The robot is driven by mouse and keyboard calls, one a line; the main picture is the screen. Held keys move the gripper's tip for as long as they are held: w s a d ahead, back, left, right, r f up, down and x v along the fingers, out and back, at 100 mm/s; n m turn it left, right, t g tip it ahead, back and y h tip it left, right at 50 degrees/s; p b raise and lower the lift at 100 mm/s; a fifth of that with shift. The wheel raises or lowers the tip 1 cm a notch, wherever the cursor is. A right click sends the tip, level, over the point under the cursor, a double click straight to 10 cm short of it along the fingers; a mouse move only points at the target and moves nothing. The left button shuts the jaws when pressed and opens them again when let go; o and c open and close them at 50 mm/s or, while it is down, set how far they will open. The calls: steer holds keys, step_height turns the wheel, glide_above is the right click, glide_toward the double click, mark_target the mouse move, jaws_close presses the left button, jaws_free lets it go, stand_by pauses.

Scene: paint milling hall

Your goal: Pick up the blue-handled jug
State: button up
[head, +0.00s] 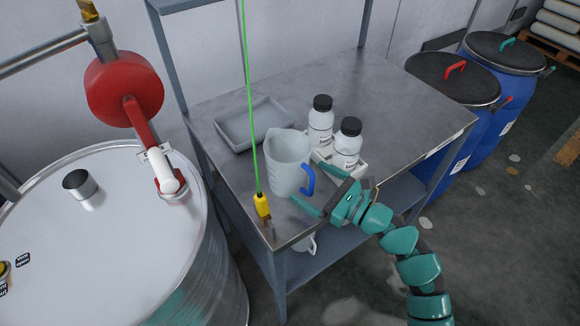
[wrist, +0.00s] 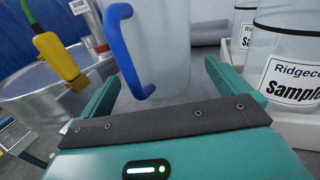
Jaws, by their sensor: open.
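The blue-handled jug (head: 286,163) is a translucent white measuring jug standing upright on the grey metal table (head: 370,85), near its front left corner. Its blue handle (head: 309,180) faces my gripper. My gripper (head: 306,187) is open, just in front of the jug on the handle side. In the wrist view, the blue handle (wrist: 122,50) lies between the open fingers of my gripper (wrist: 160,85), nearer the left one, with the jug body (wrist: 168,40) beyond. I cannot tell whether a finger touches the jug.
Two black-capped sample bottles (head: 320,122) (head: 347,143) stand in a white holder (head: 352,172) right of the jug. A grey tray (head: 240,140) lies behind. A yellow pendant (head: 262,205) hangs on a green cable to the left. A large metal drum (head: 110,240) stands left.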

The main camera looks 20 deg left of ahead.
mark_target(304, 179)
steer(key=x, duration=0.1)
steer(key=p+x, duration=0.1)
steer(key=x, duration=0.1)
steer(key=shift+a+r, duration=0.2)
steer(key=shift+a, duration=0.2)
steer(key=shift+w+a+f, duration=0.15)
steer(key=shift+a, duration=0.2)
steer(key=c, duration=0.7)
